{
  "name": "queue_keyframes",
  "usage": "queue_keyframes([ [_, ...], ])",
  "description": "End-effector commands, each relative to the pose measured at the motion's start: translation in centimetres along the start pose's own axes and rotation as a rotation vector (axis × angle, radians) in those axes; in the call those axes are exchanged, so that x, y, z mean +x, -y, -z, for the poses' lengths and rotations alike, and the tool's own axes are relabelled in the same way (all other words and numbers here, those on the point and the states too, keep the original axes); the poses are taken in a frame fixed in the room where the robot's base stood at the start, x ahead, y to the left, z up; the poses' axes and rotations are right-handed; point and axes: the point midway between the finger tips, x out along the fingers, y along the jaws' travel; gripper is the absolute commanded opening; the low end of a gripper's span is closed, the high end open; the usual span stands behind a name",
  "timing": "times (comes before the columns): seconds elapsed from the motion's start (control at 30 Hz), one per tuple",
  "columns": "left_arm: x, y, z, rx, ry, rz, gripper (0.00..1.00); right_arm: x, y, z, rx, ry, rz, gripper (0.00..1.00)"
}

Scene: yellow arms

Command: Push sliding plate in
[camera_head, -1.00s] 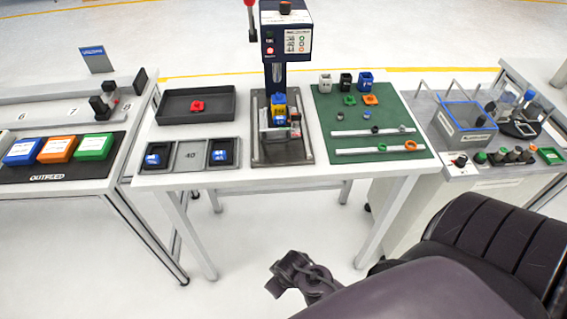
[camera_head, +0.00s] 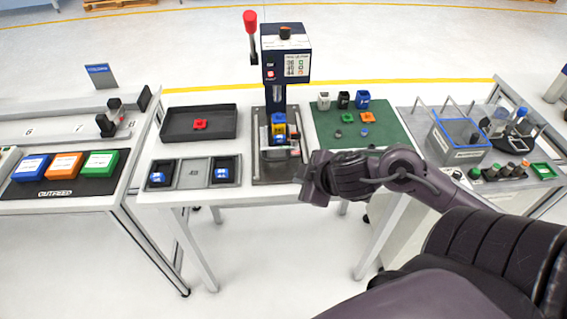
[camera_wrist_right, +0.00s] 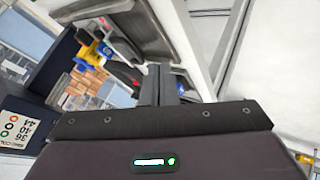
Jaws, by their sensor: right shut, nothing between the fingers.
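The press (camera_head: 285,55) stands at the back of the middle table, with a red-knobbed lever at its left. Its dark grey base plate (camera_head: 272,172) reaches toward the front of the table. A sliding plate carrying a yellow and blue block (camera_head: 279,130) sits below the press head; the plate's own edges are hard to make out. My right gripper (camera_head: 308,180) is just right of the base plate's front end, near the table's front edge. In the right wrist view its fingers (camera_wrist_right: 158,82) are together and empty, with the block (camera_wrist_right: 97,50) to their upper left. My left gripper is out of view.
A black tray (camera_head: 175,137) with a red part and a grey bin holder (camera_head: 194,187) with blue parts lie left of the press. A green mat (camera_head: 395,133) with small parts lies right, partly behind my right arm. Side tables flank this one.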

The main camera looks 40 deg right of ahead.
Motion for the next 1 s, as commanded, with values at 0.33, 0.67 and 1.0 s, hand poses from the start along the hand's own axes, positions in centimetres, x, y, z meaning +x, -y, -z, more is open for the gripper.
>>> queue_keyframes([
  [0.33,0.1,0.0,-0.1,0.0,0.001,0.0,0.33,-1.2,-1.5,0.4,-0.122,-0.004,0.133,0.0],
  [0.67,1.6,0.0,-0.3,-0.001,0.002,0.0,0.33,3.3,-0.8,0.3,-0.125,-0.003,0.133,0.0],
  [1.0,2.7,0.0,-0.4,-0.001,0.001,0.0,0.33,7.0,-0.6,0.4,-0.113,-0.007,0.128,0.0],
])
